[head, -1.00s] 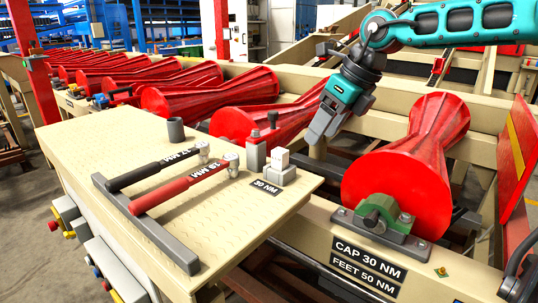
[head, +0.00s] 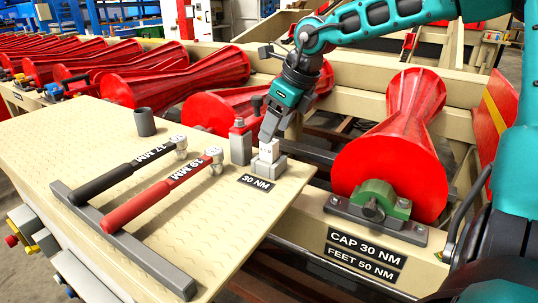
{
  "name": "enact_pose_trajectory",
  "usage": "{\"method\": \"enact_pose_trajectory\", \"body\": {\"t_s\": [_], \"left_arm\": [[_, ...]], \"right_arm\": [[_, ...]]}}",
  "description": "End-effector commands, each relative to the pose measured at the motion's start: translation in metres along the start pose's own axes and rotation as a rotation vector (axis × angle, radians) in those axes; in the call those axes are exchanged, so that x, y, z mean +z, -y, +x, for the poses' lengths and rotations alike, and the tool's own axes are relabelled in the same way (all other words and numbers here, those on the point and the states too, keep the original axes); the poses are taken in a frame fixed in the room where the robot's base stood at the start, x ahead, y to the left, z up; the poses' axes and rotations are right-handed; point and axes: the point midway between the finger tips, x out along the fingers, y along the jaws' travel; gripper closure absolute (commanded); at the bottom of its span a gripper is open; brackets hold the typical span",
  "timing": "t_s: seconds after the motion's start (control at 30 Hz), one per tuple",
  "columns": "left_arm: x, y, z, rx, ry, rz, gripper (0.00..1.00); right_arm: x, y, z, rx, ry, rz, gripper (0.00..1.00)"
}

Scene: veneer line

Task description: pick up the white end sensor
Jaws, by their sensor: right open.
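The white end sensor (head: 268,151) is a small white block seated in a grey holder (head: 262,169) near the right edge of the beige table (head: 215,235). My right gripper (head: 270,134) comes down from the upper right. Its grey fingers are open and their tips are right at the top of the sensor. I cannot tell whether they touch it or lie on either side of it. My left gripper is not in view.
Black-handled (head: 110,180) and red-handled (head: 150,200) wrenches lie on a grey rack, with a dark cup (head: 145,122) behind. Red rollers (head: 395,160) stand beyond the table.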

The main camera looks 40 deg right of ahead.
Motion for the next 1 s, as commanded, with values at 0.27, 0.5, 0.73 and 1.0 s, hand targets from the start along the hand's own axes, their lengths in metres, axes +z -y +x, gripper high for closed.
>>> {"method": "enact_pose_trajectory", "body": {"t_s": [0.27,0.5,0.73,1.0], "left_arm": [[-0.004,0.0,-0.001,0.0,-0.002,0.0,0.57],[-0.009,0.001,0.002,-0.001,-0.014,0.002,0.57],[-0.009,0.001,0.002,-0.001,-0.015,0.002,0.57],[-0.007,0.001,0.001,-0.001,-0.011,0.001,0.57]], "right_arm": [[-0.006,-0.004,0.034,0.002,-0.006,0.0,0.38],[-0.005,-0.004,0.052,0.001,-0.001,0.0,0.38],[-0.004,-0.004,0.052,0.001,0.0,0.0,0.39],[-0.004,-0.004,0.052,0.001,0.0,0.0,0.65]]}}
